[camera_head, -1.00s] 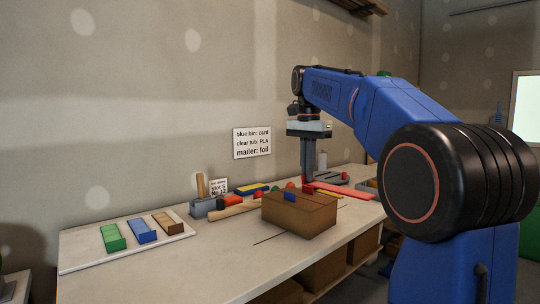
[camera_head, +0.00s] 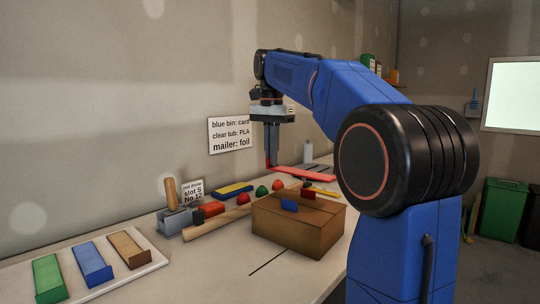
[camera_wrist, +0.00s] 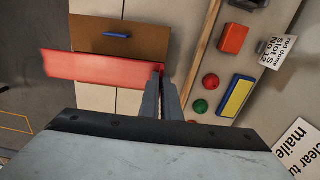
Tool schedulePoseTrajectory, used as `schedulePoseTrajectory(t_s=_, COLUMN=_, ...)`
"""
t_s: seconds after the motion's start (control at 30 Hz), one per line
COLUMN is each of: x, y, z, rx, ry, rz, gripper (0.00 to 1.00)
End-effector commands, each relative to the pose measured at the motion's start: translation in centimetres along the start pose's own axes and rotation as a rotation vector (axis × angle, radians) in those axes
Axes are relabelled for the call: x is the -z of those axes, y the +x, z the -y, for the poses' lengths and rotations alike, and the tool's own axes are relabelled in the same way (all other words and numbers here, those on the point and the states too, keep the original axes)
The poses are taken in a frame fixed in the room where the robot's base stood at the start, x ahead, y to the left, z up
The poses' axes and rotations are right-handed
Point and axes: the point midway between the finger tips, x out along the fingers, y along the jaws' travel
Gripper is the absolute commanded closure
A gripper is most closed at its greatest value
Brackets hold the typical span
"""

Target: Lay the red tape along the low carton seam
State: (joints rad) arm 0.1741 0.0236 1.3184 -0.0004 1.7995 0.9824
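The red tape (camera_head: 305,175) is a flat, stiff-looking strip. My gripper (camera_head: 271,163) is shut on one end of it, and the strip reaches out to the right in the head view. In the wrist view the tape (camera_wrist: 100,69) runs left from my fingertips (camera_wrist: 161,72) and covers part of the carton's near edge. It appears raised above the bench. The low brown carton (camera_head: 295,232) sits on the bench, nearer the head camera than the tape. A small blue block (camera_head: 289,205) is on its top. The carton (camera_wrist: 85,35) also shows in the wrist view. Its seam is hard to make out.
A wooden bar (camera_head: 215,224), a yellow-blue block (camera_head: 233,189), red and green domes (camera_head: 262,191) and a grey holder (camera_head: 174,222) lie left of the carton. Bare bench lies between tray and carton.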

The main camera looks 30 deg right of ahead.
Motion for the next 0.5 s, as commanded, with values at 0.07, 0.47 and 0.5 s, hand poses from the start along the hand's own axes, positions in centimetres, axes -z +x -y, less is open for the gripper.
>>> schedulePoseTrajectory(t_s=0.07, x=0.0, y=0.0, z=0.0, rx=0.000, ry=0.000, rz=0.000, gripper=1.00)
schedulePoseTrajectory(t_s=0.47, x=-0.1, y=1.8, z=0.0, rx=-0.001, ry=0.000, rz=0.000, gripper=1.00)
schedulePoseTrajectory(t_s=0.5, x=-0.1, y=2.0, z=0.0, rx=-0.001, ry=0.000, rz=0.000, gripper=1.00)
